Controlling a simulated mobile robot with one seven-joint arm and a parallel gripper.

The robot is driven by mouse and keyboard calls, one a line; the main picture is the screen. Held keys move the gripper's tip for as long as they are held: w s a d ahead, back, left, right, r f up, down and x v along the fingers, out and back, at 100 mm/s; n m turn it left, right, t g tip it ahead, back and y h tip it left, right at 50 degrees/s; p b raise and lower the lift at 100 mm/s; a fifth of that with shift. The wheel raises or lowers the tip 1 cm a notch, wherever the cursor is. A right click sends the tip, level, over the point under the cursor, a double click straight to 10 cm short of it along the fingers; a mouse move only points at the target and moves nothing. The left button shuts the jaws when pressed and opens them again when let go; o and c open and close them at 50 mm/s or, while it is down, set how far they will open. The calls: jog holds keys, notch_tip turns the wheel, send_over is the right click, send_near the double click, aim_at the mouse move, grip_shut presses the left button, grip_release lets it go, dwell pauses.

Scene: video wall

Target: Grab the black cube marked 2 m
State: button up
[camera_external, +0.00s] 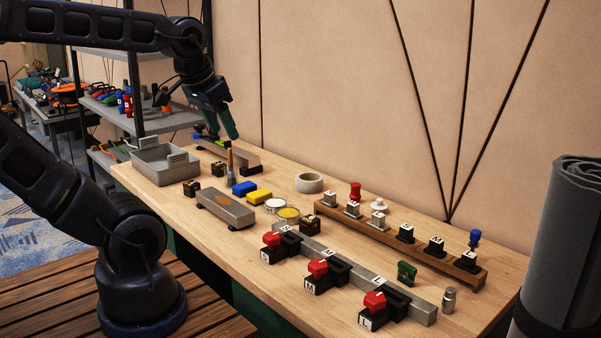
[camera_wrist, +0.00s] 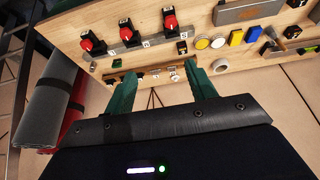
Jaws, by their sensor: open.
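Several small black cubes with pale marks stand on the table; the marks are too small to read, so I cannot tell which is marked 2 m. In the external view, one cube (camera_external: 191,188) is at the left near the grey bar, another cube (camera_external: 218,169) is behind it, and a third (camera_external: 310,224) is by the yellow-topped round tin. In the wrist view, a black cube (camera_wrist: 182,47) shows beyond the fingers. My gripper (camera_external: 228,130) is open and empty, raised above the table's far left end. Its green fingers (camera_wrist: 160,88) are spread in the wrist view.
A grey tray (camera_external: 160,172) is at the table's left. A metal rail (camera_external: 355,268) with red-topped black blocks crosses the front. A wooden rack (camera_external: 385,240) with several marked blocks is along the back. Blue (camera_external: 244,188) and yellow blocks lie mid-table. A grey roll (camera_external: 560,245) stands at right.

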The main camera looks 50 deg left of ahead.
jog(key=shift+o, duration=1.4)
